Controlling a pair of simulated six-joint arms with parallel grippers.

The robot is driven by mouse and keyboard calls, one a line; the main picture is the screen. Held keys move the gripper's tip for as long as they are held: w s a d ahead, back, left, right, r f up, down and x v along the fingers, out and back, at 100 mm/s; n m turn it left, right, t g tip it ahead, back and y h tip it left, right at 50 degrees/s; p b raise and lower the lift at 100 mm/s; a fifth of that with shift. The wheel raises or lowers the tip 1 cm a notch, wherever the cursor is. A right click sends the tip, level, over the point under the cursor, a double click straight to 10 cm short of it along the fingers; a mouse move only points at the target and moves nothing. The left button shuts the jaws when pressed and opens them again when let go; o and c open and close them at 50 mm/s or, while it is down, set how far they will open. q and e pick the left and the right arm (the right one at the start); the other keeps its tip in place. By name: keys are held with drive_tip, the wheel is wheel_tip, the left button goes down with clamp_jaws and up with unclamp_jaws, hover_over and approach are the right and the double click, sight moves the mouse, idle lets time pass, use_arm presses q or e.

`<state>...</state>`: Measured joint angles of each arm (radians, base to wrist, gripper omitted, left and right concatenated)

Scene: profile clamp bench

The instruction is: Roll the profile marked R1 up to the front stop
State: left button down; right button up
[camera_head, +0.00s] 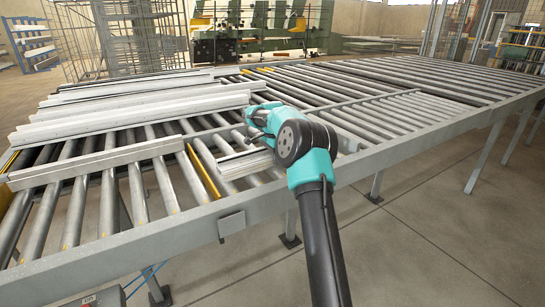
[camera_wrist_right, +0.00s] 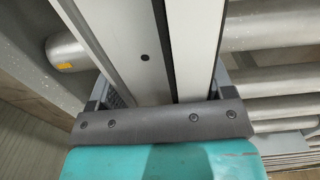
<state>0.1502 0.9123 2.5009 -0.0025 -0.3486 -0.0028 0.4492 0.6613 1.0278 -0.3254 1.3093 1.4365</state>
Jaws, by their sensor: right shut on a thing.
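My right gripper (camera_head: 256,128) reaches in from the lower right over the roller table. In the right wrist view its jaws (camera_wrist_right: 160,100) are shut on a pale grey profile (camera_wrist_right: 140,35) with a dark lengthwise groove and a small dark hole. The profile lies across the rollers; its lower part is hidden by the hand. In the head view a short ribbed profile (camera_head: 245,163) shows below the hand; I cannot tell whether it is the held one. Several long profiles (camera_head: 130,116) lie at the left, with one (camera_head: 100,161) nearer the front. No R1 mark is readable. My left gripper is out of view.
Metal rollers (camera_head: 70,220) and a grey front rail (camera_head: 175,235) make up the table. A yellow strip (camera_head: 204,174) runs between rollers beside the ribbed profile. The rollers at the right (camera_head: 400,112) are free. A wire cage and green machinery stand behind.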

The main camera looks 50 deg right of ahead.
drive_tip(key=shift+m, duration=0.3)
drive_tip(key=o, duration=1.3)
